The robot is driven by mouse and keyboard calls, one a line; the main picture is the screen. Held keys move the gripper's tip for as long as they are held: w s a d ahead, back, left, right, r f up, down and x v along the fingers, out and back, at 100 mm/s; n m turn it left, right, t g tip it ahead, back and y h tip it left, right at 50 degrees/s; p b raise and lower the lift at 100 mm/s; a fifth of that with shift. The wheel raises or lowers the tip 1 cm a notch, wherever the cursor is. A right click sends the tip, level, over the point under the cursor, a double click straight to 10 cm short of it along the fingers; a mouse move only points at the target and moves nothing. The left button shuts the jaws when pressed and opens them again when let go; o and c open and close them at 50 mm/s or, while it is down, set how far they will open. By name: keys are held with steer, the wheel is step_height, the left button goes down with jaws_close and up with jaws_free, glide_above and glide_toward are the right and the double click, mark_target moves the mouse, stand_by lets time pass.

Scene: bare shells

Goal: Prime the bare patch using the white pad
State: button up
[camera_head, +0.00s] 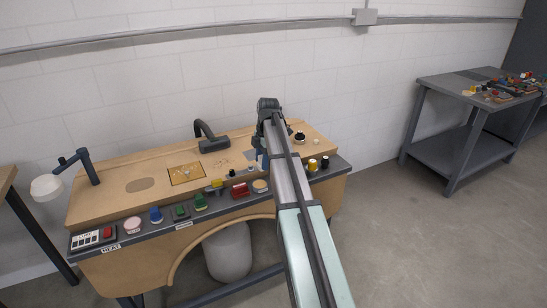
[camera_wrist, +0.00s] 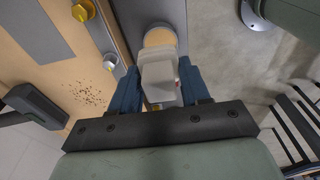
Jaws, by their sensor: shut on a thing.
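In the wrist view, my gripper (camera_wrist: 160,94) has its blue fingers shut on a pale grey-white block (camera_wrist: 158,72), which looks like the white pad. It is above the dark front rail of the bench; whether the block touches the rail is unclear. In the head view, my arm hides most of the gripper (camera_head: 262,160) and the block. A flat grey rectangle (camera_head: 252,155) lies on the wooden bench top; it shows at upper left in the wrist view (camera_wrist: 40,28). A brownish oval patch (camera_head: 140,185) lies further left. I cannot tell which is the bare patch.
A cream-topped disc (camera_wrist: 160,38) is just beyond the block. Dark specks (camera_wrist: 88,95) are scattered on the wood.

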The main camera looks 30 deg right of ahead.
mark_target(259, 184)
steer(key=shift+a+f, duration=0.25)
steer(key=shift+a, duration=0.65)
steer(key=shift+f, duration=2.85)
steer(key=shift+s+f, duration=0.1)
steer(key=shift+f, duration=0.5)
steer(key=shift+r, duration=0.1)
steer(key=shift+r, duration=3.45)
